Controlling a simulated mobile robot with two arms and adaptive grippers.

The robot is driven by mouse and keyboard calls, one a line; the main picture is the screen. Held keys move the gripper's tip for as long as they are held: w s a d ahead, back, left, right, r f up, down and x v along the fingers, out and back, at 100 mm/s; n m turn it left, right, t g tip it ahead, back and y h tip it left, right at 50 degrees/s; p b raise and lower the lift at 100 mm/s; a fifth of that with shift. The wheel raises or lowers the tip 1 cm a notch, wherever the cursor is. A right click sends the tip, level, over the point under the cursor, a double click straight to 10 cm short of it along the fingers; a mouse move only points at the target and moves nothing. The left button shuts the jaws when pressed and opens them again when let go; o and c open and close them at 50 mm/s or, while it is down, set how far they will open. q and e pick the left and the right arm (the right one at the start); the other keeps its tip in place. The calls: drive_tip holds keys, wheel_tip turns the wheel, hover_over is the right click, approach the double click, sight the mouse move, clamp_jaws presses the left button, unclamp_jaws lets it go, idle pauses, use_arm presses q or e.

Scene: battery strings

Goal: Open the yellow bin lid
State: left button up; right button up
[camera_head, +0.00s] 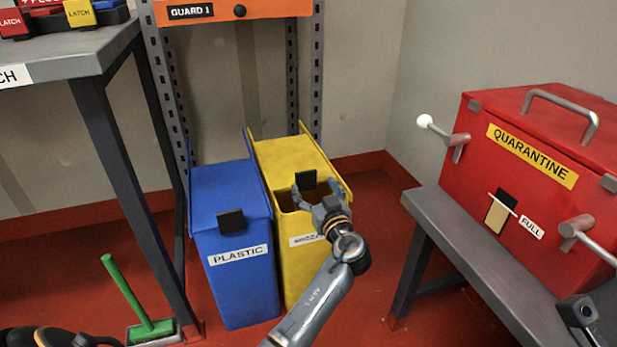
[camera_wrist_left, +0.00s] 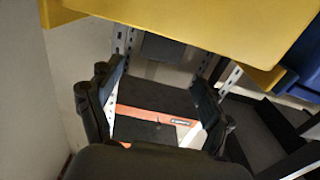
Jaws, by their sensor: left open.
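The yellow bin (camera_head: 313,259) stands on the red floor, right of the blue bin. Its yellow lid (camera_head: 290,152) has a black handle (camera_head: 305,180) at the front edge. A dark gap shows below that edge, so the lid looks partly raised. My left gripper (camera_head: 322,191) is open at the bin's front, close to the handle; I cannot tell whether it touches. In the left wrist view the two fingers (camera_wrist_left: 159,78) are spread with nothing between them. A yellow panel (camera_wrist_left: 200,30), seemingly the lid, spans the top there. My right gripper is not visible.
The blue bin (camera_head: 235,285), labelled PLASTIC, stands close on the left. A grey bench (camera_head: 460,245) with a red QUARANTINE box (camera_head: 478,165) is at right. A green-handled tool (camera_head: 130,290) stands by the left table leg. An orange guard (camera_head: 240,11) is above.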

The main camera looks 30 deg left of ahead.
use_arm(q)
drive_tip(key=v, duration=0.5)
drive_tip(key=shift+d, duration=0.1)
